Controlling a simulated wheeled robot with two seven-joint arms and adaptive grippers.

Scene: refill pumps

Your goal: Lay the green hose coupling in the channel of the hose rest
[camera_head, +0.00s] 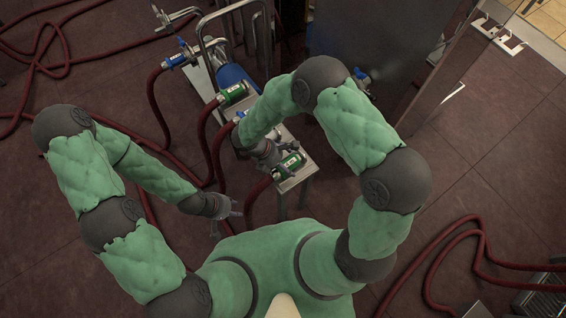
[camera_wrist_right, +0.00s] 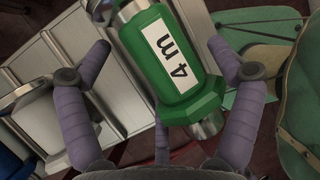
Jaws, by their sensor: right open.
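A green coupling (camera_head: 287,165) with metal ends and a red hose is at the near end of a grey metal rest (camera_head: 299,178). In the head view my right gripper (camera_head: 270,156) is just left of the coupling. I cannot tell whether the coupling touches the rest. My left gripper (camera_head: 228,214) is open and empty, lower left.
Another green coupling (camera_head: 235,93) lies further back. A blue-handled coupling (camera_head: 176,60) is at the back left. Red hoses (camera_head: 155,105) run down the left side. A metal cabinet (camera_head: 375,40) stands behind my right arm. Floor (camera_head: 490,150) is open at right.

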